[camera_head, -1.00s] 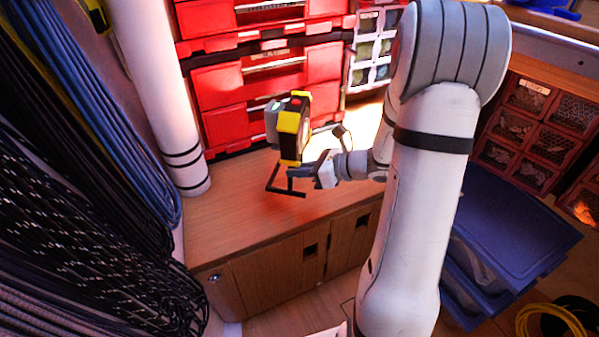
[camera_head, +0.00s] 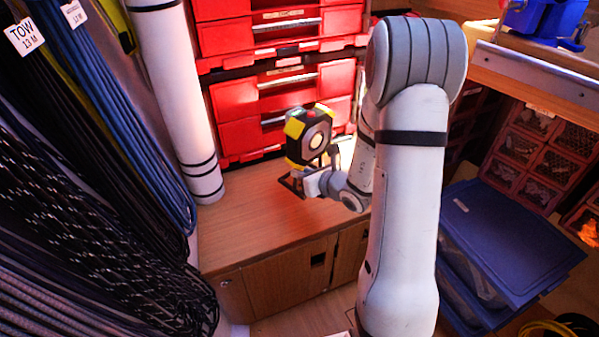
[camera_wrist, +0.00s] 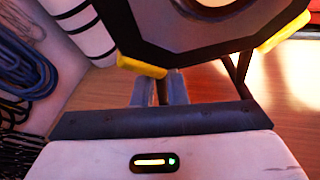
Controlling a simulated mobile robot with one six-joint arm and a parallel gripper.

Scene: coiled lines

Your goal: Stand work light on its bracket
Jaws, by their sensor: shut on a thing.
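The work light (camera_head: 309,137) is black and yellow with a round lens. It is upright over the wooden bench top in the head view, and its lens faces toward the camera. My gripper (camera_head: 309,184) is shut on the work light low down, at its bracket. The dark bracket (camera_head: 290,186) shows just above or on the bench; I cannot tell whether it touches. In the wrist view the light's body (camera_wrist: 190,45) fills the top, and the dark bracket bar (camera_wrist: 243,73) shows at right. The grip itself is partly hidden.
Red tool cases (camera_head: 275,100) stand at the back of the bench (camera_head: 240,240). A white column (camera_head: 178,110) and hanging coiled ropes (camera_head: 80,180) are at left. Blue bins (camera_head: 510,240) are at right. The bench's front left is clear.

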